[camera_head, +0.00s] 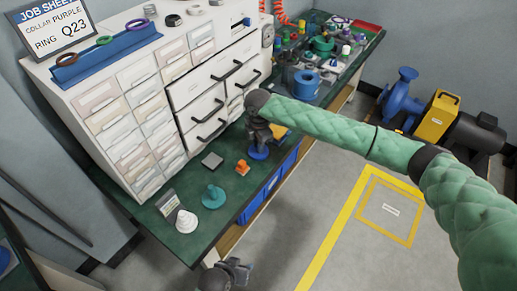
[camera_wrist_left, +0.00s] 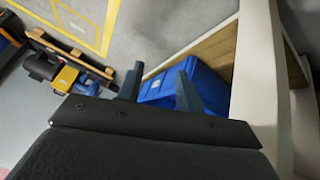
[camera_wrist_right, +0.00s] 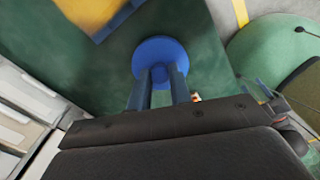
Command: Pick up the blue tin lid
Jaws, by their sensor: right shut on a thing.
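The blue tin lid (camera_head: 258,153) is a round blue disc with a knob, over the front part of the green bench top. My right gripper (camera_head: 262,137) comes down on it from above. In the right wrist view my right fingers (camera_wrist_right: 160,83) are shut on the knob of the blue lid (camera_wrist_right: 160,52). I cannot tell whether the lid touches the bench. My left gripper (camera_head: 238,268) is low, off the front of the bench. In the left wrist view its fingers (camera_wrist_left: 158,84) are apart with nothing between them.
A green lid (camera_head: 213,197), a white lid (camera_head: 186,224), an orange piece (camera_head: 243,167) and a grey square (camera_head: 212,160) lie on the bench. A white drawer cabinet (camera_head: 135,125) stands behind. Blue bins (camera_head: 262,197) sit under the front edge. Several jars crowd the far end.

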